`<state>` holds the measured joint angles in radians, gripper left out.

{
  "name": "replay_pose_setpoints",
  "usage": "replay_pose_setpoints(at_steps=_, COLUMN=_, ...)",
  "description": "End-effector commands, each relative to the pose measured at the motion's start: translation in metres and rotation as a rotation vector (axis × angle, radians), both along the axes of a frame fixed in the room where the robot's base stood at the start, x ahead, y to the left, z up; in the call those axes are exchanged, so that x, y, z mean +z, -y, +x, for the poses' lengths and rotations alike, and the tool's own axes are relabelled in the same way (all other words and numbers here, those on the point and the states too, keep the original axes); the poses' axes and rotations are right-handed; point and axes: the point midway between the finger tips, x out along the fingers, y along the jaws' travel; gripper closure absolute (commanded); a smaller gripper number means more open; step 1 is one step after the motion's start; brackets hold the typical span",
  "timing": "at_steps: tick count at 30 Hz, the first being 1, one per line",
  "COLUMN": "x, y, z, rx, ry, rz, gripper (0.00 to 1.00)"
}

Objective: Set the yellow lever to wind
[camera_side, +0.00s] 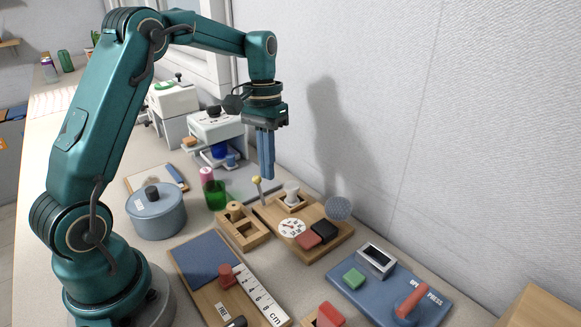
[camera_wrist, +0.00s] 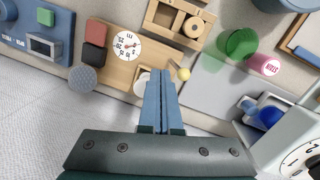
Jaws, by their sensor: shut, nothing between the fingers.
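The yellow lever (camera_side: 257,181) is a thin stick with a yellow ball on top, at the far left corner of a wooden board (camera_side: 325,246). In the wrist view its yellow ball (camera_wrist: 184,74) is just right of my fingertips. My gripper (camera_side: 268,176) points straight down above the board, close to the lever and apart from it in the side view. Its blue fingers (camera_wrist: 160,72) are shut and hold nothing. The board also bears a white dial (camera_side: 291,227), a white knob (camera_side: 292,189), a red block and a black block. No "wind" label is readable.
A slotted wooden box (camera_side: 242,228) is next to the board. A green cup (camera_side: 215,195), a pink bottle (camera_wrist: 263,64) and a blue pot (camera_side: 156,212) stand to the left. A blue board (camera_side: 338,275) with buttons lies at the front right. A wall runs close behind.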

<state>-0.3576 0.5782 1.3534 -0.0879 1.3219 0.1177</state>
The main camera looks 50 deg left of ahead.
Motion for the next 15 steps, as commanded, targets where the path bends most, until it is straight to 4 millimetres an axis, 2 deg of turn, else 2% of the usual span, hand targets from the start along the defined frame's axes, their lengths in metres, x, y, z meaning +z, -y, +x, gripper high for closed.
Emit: replay_pose_setpoints(at_steps=15, x=0.0086, y=-0.0006, z=0.0006, rx=0.000, ry=0.001, rz=0.001, gripper=1.00)
